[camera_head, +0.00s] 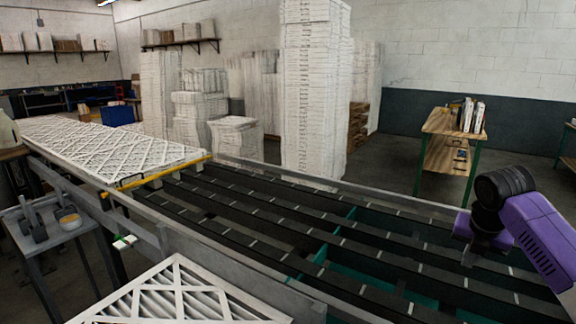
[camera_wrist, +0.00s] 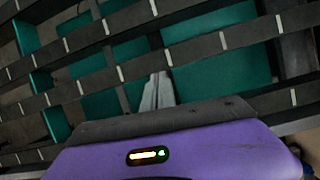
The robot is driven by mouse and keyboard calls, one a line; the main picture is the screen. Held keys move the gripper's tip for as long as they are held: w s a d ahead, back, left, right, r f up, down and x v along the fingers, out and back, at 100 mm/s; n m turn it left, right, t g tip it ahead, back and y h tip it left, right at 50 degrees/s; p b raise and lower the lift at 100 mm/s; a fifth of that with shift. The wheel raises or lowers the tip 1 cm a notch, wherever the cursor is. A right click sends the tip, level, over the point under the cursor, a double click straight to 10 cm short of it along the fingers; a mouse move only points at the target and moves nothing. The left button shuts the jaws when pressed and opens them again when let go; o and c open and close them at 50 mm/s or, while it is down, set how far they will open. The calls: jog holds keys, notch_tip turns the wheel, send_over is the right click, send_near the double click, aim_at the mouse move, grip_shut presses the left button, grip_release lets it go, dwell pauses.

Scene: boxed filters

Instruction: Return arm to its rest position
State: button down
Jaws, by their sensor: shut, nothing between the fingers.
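My purple arm reaches in from the right edge in the head view. My gripper (camera_head: 468,256) points down over the right part of the conveyor (camera_head: 290,222) and is partly hidden by my wrist. In the wrist view my gripper (camera_wrist: 158,88) shows as grey fingers close together in front of the purple housing. They are shut and hold nothing. Below them are dark conveyor strips with green panels between them. I cannot tell the exact height of the fingers above the strips.
White lattice-faced filters (camera_head: 105,148) lie at the conveyor's far left end. Another filter (camera_head: 180,298) lies at the near front. A tall stack of white boxes (camera_head: 316,90) stands behind the conveyor. A wooden bench (camera_head: 440,125) stands at the back right. A small tool table (camera_head: 50,238) is at left.

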jog(key=w+a+r+m+t, duration=0.1)
jog(key=w+r+m+t, duration=0.3)
jog(key=w+r+m, duration=0.15)
jog(key=w+a+m+t+y, duration=0.25)
jog(key=a+m+t, duration=0.5)
jog(key=a, duration=0.75)
jog(key=s+a+f+m+t, duration=0.1)
jog(key=s+a+m, duration=0.1)
jog(key=s+m, duration=0.2)
jog(key=s+a+f+m+t, duration=0.1)
jog(key=s+a+f+m, duration=0.1)
jog(key=s, duration=0.5)
jog(key=s+a+f+m+t, duration=0.2)
jog(key=s+a+m, duration=0.2)
jog(key=s+m, duration=0.2)
jog(key=shift+f+h, duration=0.15)
jog(key=shift+h, duration=0.2)
jog(key=s+a+f+m+g, duration=0.1)
jog(key=s+f, duration=0.1)
jog(key=s, duration=1.2)
jog(key=s+a+f+m+g, duration=0.1)
jog(key=s+f+g, duration=0.1)
jog(key=s, duration=1.1)
jog(key=s+a+f+g, duration=0.1)
jog(key=s+f, duration=0.3)
jog(key=s, duration=1)
jog(key=shift+s+a+f+m, duration=0.15)
jog(key=shift+s+f+m, duration=0.05)
jog(key=shift+s+m, duration=0.2)
